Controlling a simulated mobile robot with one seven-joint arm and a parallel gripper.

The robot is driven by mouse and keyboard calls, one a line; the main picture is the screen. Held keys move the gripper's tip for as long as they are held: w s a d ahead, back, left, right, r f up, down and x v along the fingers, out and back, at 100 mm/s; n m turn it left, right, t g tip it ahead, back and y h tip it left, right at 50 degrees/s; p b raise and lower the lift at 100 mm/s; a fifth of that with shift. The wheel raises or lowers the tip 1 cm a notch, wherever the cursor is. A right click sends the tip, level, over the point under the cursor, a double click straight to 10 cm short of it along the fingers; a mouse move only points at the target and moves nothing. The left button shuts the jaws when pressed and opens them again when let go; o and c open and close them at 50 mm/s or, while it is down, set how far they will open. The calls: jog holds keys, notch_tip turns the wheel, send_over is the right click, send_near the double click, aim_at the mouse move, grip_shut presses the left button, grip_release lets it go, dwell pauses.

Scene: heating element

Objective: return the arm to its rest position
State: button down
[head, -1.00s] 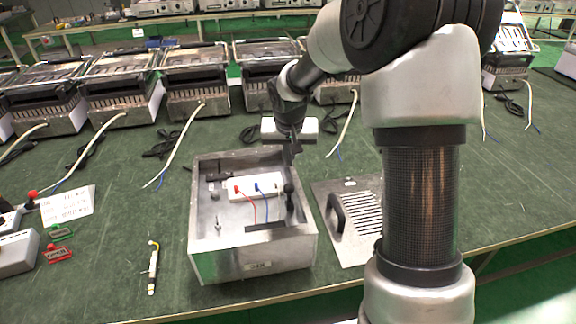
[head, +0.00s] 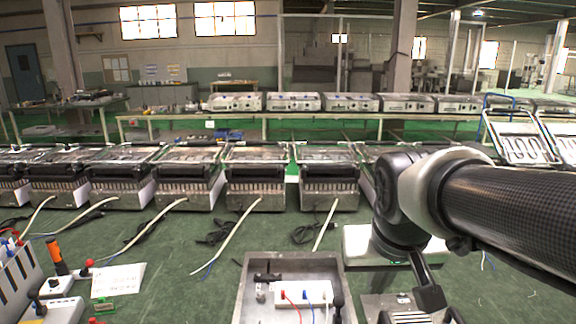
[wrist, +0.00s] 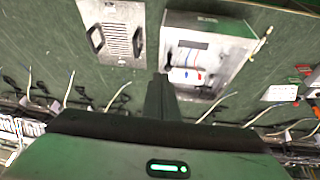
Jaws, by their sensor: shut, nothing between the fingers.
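My gripper (head: 430,298) is at the lower right of the head view, pointing down, with my arm reaching in from the right edge. It is to the right of the open metal box (head: 290,258) and appears in front of the slotted metal cover (head: 378,302). In the wrist view my gripper (wrist: 160,84) shows as dark fingers together, with nothing held. The metal box (wrist: 235,28) and the slotted cover (wrist: 118,12) lie on the green bench beyond the fingers.
A row of metal heaters (head: 255,190) with trailing cables stands across the back of the bench. Free bench lies left of the metal box.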

jog(key=s+y, duration=0.1)
jog(key=s, duration=0.7)
notch_tip(320, 180, up, 17)
jog(key=p, duration=1.7)
jog(key=shift+s+a+n, duration=0.15)
jog(key=shift+a+n, duration=0.25)
jog(key=shift+a, duration=0.05)
